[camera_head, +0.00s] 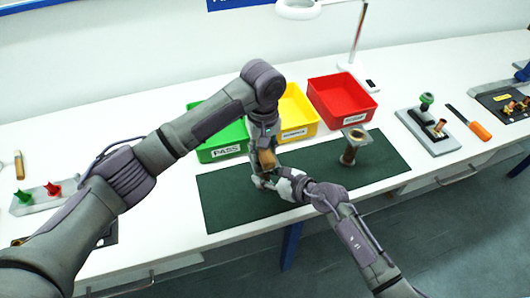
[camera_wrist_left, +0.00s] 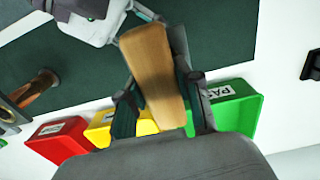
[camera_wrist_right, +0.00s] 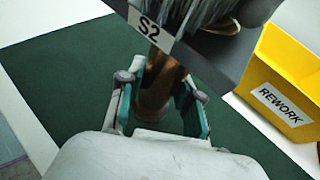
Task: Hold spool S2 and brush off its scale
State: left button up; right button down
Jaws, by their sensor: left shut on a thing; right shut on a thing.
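Spool S2 (camera_wrist_right: 155,90) has a copper-coloured barrel and a grey square flange with an S2 label (camera_wrist_right: 150,28). My right gripper (camera_wrist_right: 160,105) is shut around its barrel, low over the green mat; in the head view this right gripper (camera_head: 272,184) largely hides the spool. My left gripper (camera_wrist_left: 160,98) is shut on the wooden handle of a brush (camera_wrist_left: 152,70), directly above the right gripper in the head view. Pale bristles (camera_wrist_right: 195,12) show at the flange in the right wrist view; I cannot tell how firmly they touch. The scale is not clearly visible.
Another spool (camera_head: 348,154) stands on the green mat (camera_head: 385,165) to the right. Green PASS (camera_head: 222,153), yellow REWORK (camera_head: 300,131) and red (camera_head: 345,120) bins line the back. A lamp (camera_head: 356,45), a fixture (camera_head: 430,143) and an orange-handled tool (camera_head: 480,131) stand or lie further right.

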pick_arm(q)
jog(key=shift+w+a, duration=0.2)
jog(key=shift+w, duration=0.4)
jog(key=shift+s+d, duration=0.3)
jog(key=shift+s, duration=0.6)
jog(key=shift+s+d, duration=0.25)
jog(key=shift+s, duration=0.6)
jog(key=shift+w+a+f, duration=0.1)
jog(key=shift+w+a, duration=0.2)
jog(key=shift+w, duration=0.55)
jog(key=shift+w+a, duration=0.25)
jog(key=shift+w, duration=0.6)
jog(key=shift+s+d, duration=0.3)
jog(key=shift+s, duration=0.55)
jog(key=shift+s+d, duration=0.25)
jog(key=shift+s, duration=0.6)
jog(key=shift+w+a, duration=0.3)
jog(key=shift+w, duration=0.6)
jog(key=shift+w+a, duration=0.25)
jog(key=shift+w, duration=0.6)
jog(key=shift+r, duration=3.6)
